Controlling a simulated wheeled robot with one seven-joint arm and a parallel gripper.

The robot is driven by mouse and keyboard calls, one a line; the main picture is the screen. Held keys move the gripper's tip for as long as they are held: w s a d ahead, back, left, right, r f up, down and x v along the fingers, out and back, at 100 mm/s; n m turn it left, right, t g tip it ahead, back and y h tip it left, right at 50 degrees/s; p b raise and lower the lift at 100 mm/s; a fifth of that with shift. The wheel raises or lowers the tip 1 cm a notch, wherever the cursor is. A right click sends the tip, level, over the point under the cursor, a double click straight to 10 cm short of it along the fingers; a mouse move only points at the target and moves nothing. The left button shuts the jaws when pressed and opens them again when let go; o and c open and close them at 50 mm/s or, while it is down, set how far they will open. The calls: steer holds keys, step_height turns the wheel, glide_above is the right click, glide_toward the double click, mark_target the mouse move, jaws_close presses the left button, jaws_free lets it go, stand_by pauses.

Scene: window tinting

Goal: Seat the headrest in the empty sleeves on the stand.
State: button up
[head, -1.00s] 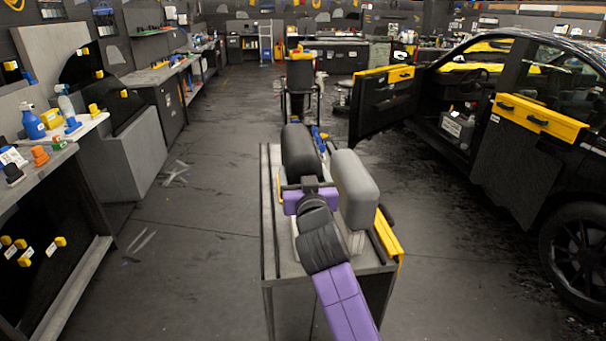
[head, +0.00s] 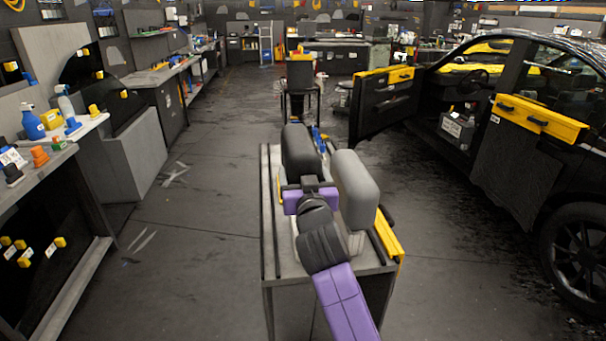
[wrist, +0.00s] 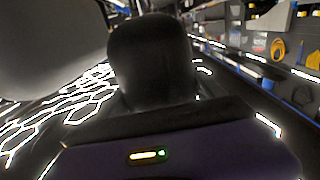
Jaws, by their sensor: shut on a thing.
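A black headrest (head: 300,150) stands upright above the cart top in the head view, just beyond my gripper (head: 309,186). It also fills the middle of the wrist view (wrist: 152,62). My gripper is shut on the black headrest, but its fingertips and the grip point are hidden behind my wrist. A grey headrest (head: 356,190) stands close to the right of it, and its blurred side shows at the left of the wrist view (wrist: 45,40). The empty sleeves and the lower ends of the black headrest's posts are hidden behind my arm and gripper.
The cart (head: 270,245) has a dark rail along its left side and a yellow tool (head: 389,236) at its right edge. Blue items (head: 319,137) lie behind the headrests. A bench (head: 60,140) is at left, a car (head: 520,150) at right. Floor around the cart is clear.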

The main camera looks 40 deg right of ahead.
steer(key=shift+f+b, duration=4.1)
steer(key=shift+f, duration=0.35)
steer(key=o, duration=2.1)
steer(key=shift+f, duration=0.15)
steer(key=shift+b+v, duration=0.6)
steer(key=shift+v, duration=3.3)
steer(key=s+a+f+n+t+y, duration=0.1)
steer(key=s+a+f+n+y, duration=0.25)
steer(key=s+a+f, duration=0.4)
steer(key=s+a+f+n+y, duration=0.3)
steer(key=s+a+f+y, duration=0.15)
steer(key=s+f, duration=0.5)
steer(key=s+a, duration=0.2)
steer(key=s, duration=0.5)
steer(key=s+a+r+y, duration=0.1)
steer(key=s+a, duration=0.2)
steer(key=s, duration=0.4)
steer(key=s+a+r+g+y, duration=0.1)
steer(key=s+a, duration=0.1)
steer(key=s, duration=0.5)
steer(key=shift+s+a, duration=0.1)
steer(key=shift+a, duration=0.2)
